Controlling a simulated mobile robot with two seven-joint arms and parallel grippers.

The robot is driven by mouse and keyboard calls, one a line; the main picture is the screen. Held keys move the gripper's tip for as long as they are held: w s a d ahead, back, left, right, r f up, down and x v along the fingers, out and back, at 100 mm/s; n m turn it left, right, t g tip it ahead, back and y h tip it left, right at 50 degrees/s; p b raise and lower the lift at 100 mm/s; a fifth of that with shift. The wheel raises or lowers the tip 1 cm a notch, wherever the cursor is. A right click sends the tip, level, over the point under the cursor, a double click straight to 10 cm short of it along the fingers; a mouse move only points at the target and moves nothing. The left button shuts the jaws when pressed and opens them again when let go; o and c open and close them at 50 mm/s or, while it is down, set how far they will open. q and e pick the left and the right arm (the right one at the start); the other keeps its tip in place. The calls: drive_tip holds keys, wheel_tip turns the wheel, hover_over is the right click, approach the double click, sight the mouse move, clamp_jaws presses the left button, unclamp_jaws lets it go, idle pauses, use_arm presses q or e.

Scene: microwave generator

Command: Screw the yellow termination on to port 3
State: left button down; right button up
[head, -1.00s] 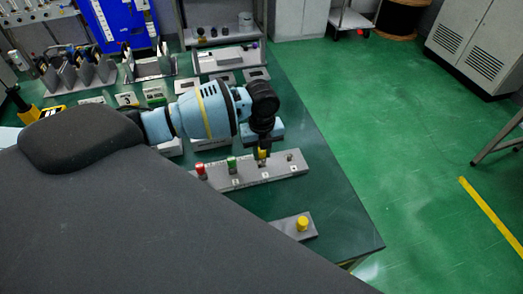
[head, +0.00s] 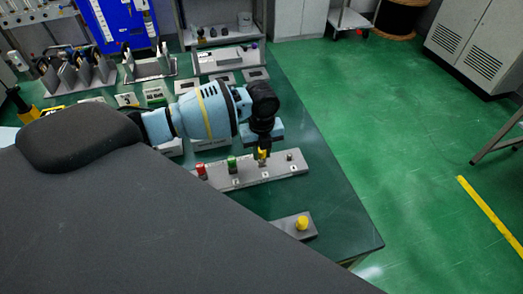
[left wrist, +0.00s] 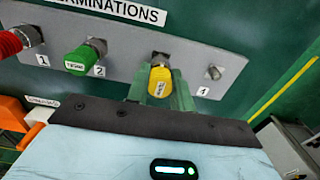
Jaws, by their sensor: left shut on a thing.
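A grey strip (head: 222,184) on the green table carries a row of numbered ports. A red termination (head: 200,170) is on port 1 and a green termination (head: 232,165) on port 2; port 4 (left wrist: 213,73) is a bare metal connector. My left gripper (head: 262,159) is shut on a yellow termination (left wrist: 159,90) at port 3, between green and port 4. In the left wrist view the yellow termination meets a metal connector at the strip. The port 3 label and the depth of the thread are hidden. My right gripper is not in view.
Another yellow termination (head: 302,223) stands on a small grey block (head: 286,224) near the table's front right edge. Panels and small devices fill the table behind the arm. The green table top (head: 320,200) right of the strip is clear.

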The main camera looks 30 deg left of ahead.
use_arm(q)
drive_tip(key=shift+f, duration=0.6)
drive_tip(key=c, duration=1.1)
unclamp_jaws()
drive_tip(key=shift+c, duration=0.2)
drive_tip(key=shift+r, duration=3.95)
